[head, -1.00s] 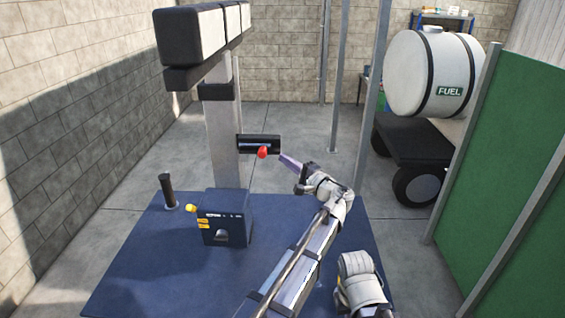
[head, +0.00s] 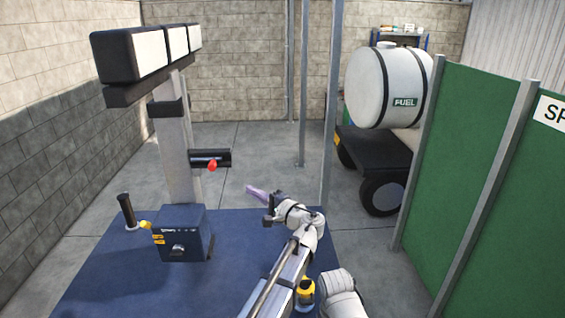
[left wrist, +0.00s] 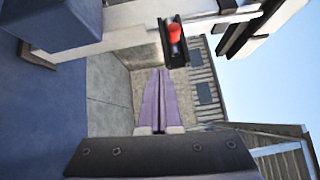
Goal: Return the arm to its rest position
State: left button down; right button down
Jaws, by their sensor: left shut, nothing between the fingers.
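My left gripper (head: 251,189) is in the middle of the head view, at the end of my light grey arm. Its purple fingers point left and slightly up, above the far edge of the blue platform (head: 110,285). In the left wrist view the fingers (left wrist: 160,75) lie together, shut and empty. A red knob (head: 212,165) on a black bracket (head: 226,156) on the grey post is left of the fingertips and apart from them. The knob also shows in the left wrist view (left wrist: 174,33), above and a little right of the fingertips. My right gripper does not show.
A dark blue box (head: 190,247) and a black-handled lever (head: 126,210) stand on the platform. The grey post (head: 176,150) carries padded blocks. Green panels (head: 460,180) stand at right, a white fuel tank (head: 385,85) behind. Open concrete floor lies beyond the platform.

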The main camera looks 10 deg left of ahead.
pick_arm(q)
jog(key=s+a+f+n+g+h, duration=0.2)
jog(key=s+a+f+g+h, duration=0.1)
jog(key=s+f, duration=0.35)
jog(key=s+a+f+n+g+h, duration=0.25)
jog(key=s+f, duration=0.25)
jog(key=f, duration=0.3)
jog(key=s+d+f+n+g+h, duration=0.1)
jog(key=s+d+f+g+h, duration=0.1)
jog(key=s+d+f+h, duration=0.4)
jog(key=s+d+f+n+g+h, duration=0.2)
jog(key=s+d+h, duration=0.15)
jog(key=s, duration=0.35)
jog(key=s+d+f+m+b, duration=0.2)
jog(key=d+f+b, duration=0.3)
jog(key=f+b, duration=0.3)
jog(key=s+d+f+m+b, duration=0.2)
jog(key=d+f+b, duration=0.3)
jog(key=f+b, duration=0.3)
jog(key=shift+s+d+f+y, duration=0.15)
jog(key=shift+s+d+y, duration=0.2)
jog(key=shift+s, duration=0.55)
jog(key=shift+g, duration=0.25)
